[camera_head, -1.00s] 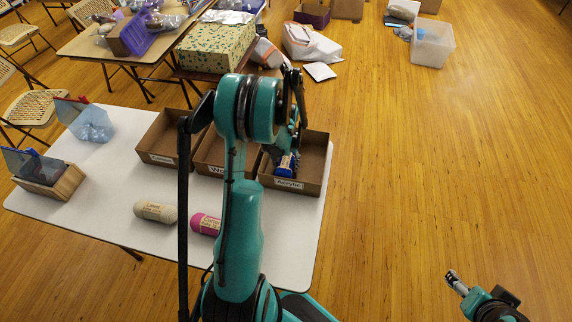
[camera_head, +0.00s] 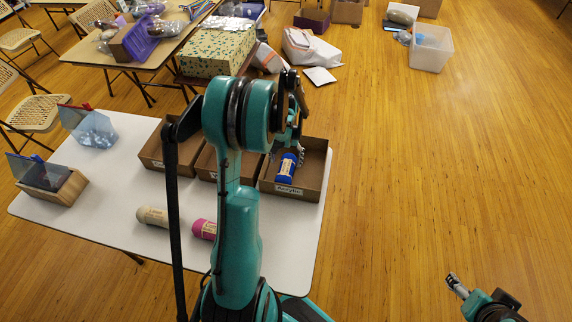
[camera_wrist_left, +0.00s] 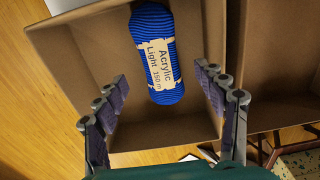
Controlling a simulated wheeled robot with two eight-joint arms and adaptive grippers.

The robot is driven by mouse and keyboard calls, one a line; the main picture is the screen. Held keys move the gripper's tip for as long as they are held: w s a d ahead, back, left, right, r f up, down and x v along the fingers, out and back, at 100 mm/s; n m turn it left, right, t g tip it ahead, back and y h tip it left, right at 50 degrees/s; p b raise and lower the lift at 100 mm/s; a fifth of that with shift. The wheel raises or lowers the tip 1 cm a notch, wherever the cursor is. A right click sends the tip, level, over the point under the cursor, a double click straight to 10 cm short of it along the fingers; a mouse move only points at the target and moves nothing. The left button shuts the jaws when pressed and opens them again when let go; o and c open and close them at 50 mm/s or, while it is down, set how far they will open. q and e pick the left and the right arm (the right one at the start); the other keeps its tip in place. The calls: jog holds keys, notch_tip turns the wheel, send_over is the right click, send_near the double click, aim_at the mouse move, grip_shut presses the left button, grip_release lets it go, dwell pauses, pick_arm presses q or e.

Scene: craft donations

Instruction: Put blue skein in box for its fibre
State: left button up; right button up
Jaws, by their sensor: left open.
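The blue skein (camera_head: 287,168) lies in the right-hand cardboard box (camera_head: 291,190), whose front label reads "Acrylic". In the left wrist view the blue skein (camera_wrist_left: 155,52) has a band reading "Acrylic Light 150 m", and it rests inside the box (camera_wrist_left: 85,75). My left gripper (camera_wrist_left: 160,92) is open, with one finger on each side and apart from the skein; its fingers are partly hidden by my arm in the head view. My right gripper (camera_head: 453,281) is at the lower right over the floor, away from the table.
Two more open boxes stand to the left, the middle one (camera_head: 206,165) partly behind my arm and the far one (camera_head: 152,150). A beige skein (camera_head: 153,216) and a pink skein (camera_head: 204,229) lie on the white table (camera_head: 110,205). Two small containers stand at left.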

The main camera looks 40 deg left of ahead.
aim_at(286, 167)
pick_arm(q)
notch_tip(286, 167, up, 5)
jog(key=shift+r+p, duration=0.1)
jog(key=shift+p, duration=0.5)
jog(key=s+d+r+m+t, duration=0.3)
jog(key=d+r, duration=0.8)
jog(key=d, duration=0.3)
jog(key=s+d+r+m+t, duration=0.2)
jog(key=s+d+t, duration=0.2)
jog(key=s+d, duration=0.4)
jog(key=d, duration=0.4)
jog(key=shift+r+m, duration=0.35)
jog(key=shift+m, duration=0.05)
